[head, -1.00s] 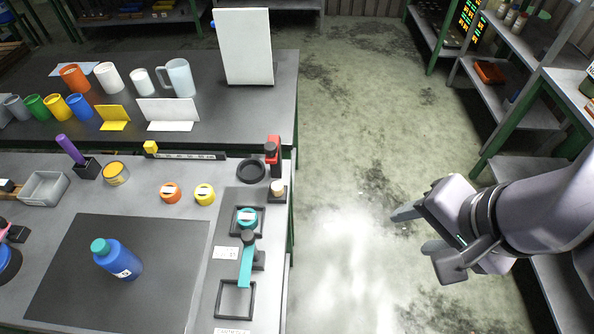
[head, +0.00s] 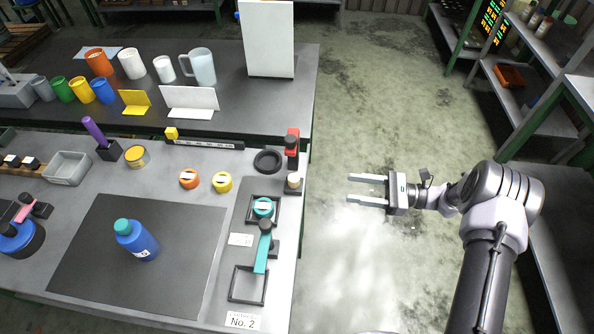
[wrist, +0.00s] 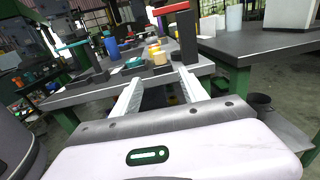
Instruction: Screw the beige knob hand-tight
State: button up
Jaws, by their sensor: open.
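The beige knob (head: 294,180) sits on a dark block at the right edge of the workbench, just in front of a red-topped dark fixture (head: 292,142). In the wrist view the beige knob (wrist: 160,58) shows ahead, beyond the fingertips. My gripper (head: 348,188) is over the floor to the right of the bench, with its fingers pointing left toward the knob. The two fingers are apart with nothing between them, as the wrist view of my gripper (wrist: 160,77) also shows. Whether the knob is fully seated cannot be told.
A teal lever (head: 262,252) on a dark post and a teal round part (head: 263,207) in a square frame stand near the knob. A black ring (head: 267,161) lies behind it to the left. The floor (head: 360,270) right of the bench is clear.

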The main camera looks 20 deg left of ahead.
aim_at(300, 181)
jog(key=b+x, duration=0.2)
jog(key=x, duration=1.5)
jog(key=shift+a+f+b, duration=0.15)
jog(key=shift+a+b, duration=0.05)
jog(key=shift+b, duration=0.1)
grip_shut()
